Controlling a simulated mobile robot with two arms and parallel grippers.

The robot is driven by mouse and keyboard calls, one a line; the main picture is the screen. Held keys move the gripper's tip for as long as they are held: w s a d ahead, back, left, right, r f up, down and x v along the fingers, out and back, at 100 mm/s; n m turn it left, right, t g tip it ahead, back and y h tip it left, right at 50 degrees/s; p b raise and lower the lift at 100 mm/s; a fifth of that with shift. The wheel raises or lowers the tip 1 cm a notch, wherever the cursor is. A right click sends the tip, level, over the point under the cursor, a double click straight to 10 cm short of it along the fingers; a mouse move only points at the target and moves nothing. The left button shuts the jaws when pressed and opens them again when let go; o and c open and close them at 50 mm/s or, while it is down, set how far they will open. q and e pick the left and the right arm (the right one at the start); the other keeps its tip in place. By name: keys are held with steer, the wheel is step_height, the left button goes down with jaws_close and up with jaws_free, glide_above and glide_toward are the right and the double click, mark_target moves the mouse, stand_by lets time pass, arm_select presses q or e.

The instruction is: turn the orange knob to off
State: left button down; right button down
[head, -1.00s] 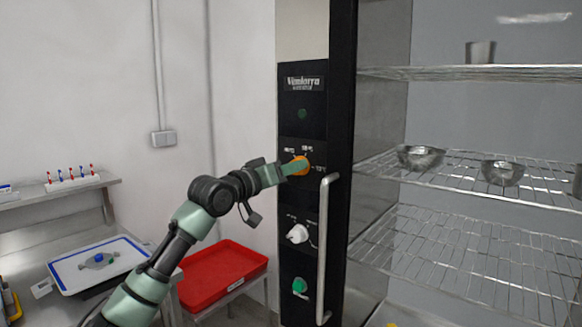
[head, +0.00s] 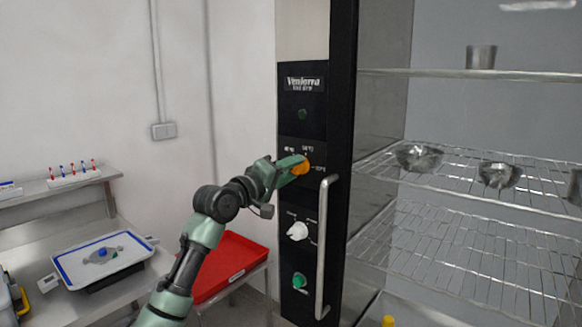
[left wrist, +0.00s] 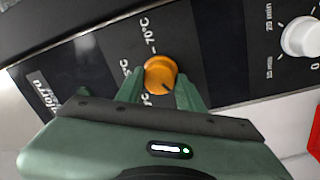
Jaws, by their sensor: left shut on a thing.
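The fingertips show in the left wrist view (left wrist: 158,92), one on each side of the knob. The fingers hide part of the knob in the head view. My right gripper is not in view.
Below the orange knob are a white knob (head: 297,231) and a green button (head: 299,281). A long vertical handle (head: 326,246) stands close to the right. Wire shelves (head: 450,240) with metal bowls lie right. A red tray (head: 231,268) is below the arm.

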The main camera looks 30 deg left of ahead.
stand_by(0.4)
arm_select(q)
steer(key=c, duration=0.9)
jaws_free()
steer(key=shift+s+f+b, duration=0.2)
steer(key=shift+s+b, duration=0.1)
steer(key=shift+s, duration=0.1)
steer(key=s+b, duration=0.2)
steer(key=s, duration=0.5)
steer(key=shift+a+b, duration=0.35)
steer(key=shift+a, duration=0.05)
steer(key=shift+f, duration=0.2)
